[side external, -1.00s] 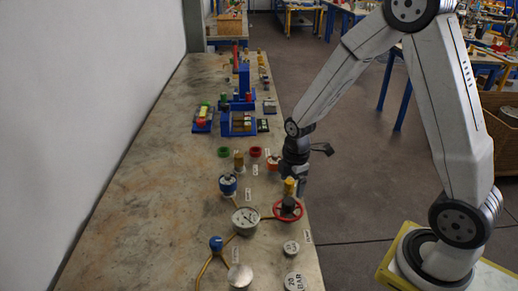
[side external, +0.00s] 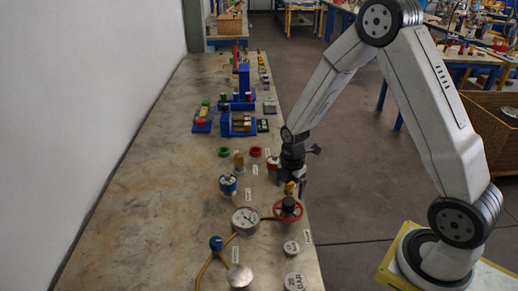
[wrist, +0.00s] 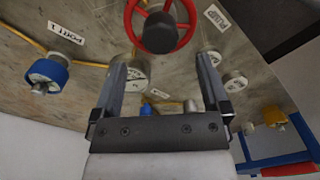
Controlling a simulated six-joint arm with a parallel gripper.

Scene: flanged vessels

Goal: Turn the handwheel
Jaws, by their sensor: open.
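The handwheel (side external: 288,209) is a red ring with spokes and a dark hub, near the right edge of the bench. In the wrist view the handwheel (wrist: 160,46) is at the top centre, partly cut off by the frame, beyond the fingertips. My gripper (side external: 300,188) is just behind the handwheel in the side view, above the bench. In the wrist view my gripper (wrist: 162,66) has its two fingers spread wide with nothing between them. The fingers appear apart from the wheel; their exact height above it is unclear.
A brass-coloured fitting (side external: 290,188) stands close by the gripper. A round gauge (side external: 245,219) and a blue-banded vessel (side external: 228,185) are left of the wheel. Round labelled caps (side external: 291,247) lie in front. The bench's left side is bare.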

